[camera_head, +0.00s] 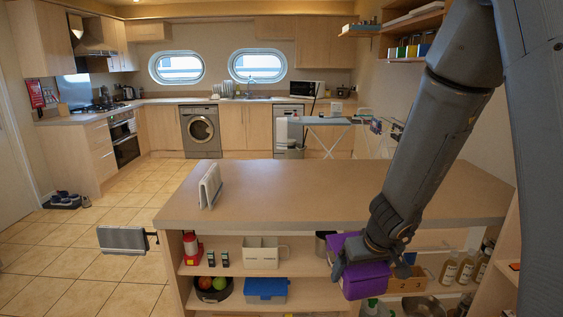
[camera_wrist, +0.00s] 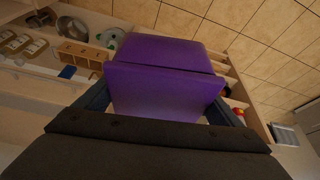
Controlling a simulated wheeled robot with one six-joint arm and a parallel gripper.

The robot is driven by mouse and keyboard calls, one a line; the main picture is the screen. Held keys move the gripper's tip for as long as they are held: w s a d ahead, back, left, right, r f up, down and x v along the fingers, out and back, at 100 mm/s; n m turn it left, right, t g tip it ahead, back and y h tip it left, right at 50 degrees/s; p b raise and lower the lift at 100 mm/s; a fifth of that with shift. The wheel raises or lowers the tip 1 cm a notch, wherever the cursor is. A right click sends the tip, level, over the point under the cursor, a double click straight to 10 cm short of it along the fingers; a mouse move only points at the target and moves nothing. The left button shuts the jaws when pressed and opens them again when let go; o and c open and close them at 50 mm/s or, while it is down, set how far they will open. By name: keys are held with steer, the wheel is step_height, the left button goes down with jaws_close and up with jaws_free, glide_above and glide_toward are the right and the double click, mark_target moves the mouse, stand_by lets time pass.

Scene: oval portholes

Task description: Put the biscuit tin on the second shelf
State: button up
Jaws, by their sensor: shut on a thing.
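The biscuit tin, a purple box with a lid (camera_head: 364,283), is held in front of the right part of the island's open shelves. It fills the middle of the wrist view (camera_wrist: 170,55). My gripper (camera_head: 368,258) is shut on it from above, with one dark finger on each side in the wrist view (camera_wrist: 160,102). The tin hides part of the shelves behind it. The upper visible shelf (camera_head: 300,262) lies under the countertop, and another shelf level (camera_head: 235,302) lies below it. I cannot tell which is counted as second.
The upper shelf holds a white divided holder (camera_head: 261,252), a red lantern-like item (camera_head: 191,246) and a wooden caddy (camera_head: 408,280). Below are a fruit bowl (camera_head: 213,289) and a blue-lidded box (camera_head: 266,290). Bottles (camera_head: 466,267) stand at right. The countertop (camera_head: 300,195) is mostly clear.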

steer(key=shift+w+a+f+m+h, duration=0.15)
steer(key=shift+w+f+m, duration=0.05)
steer(key=shift+f+m, duration=0.2)
steer(key=shift+w+a+f+m+h, duration=0.15)
steer(key=shift+f+m, duration=0.15)
steer(key=shift+m, duration=0.2)
steer(key=shift+d, duration=0.1)
steer(key=shift+s+p, duration=0.1)
steer(key=shift+p, duration=0.2)
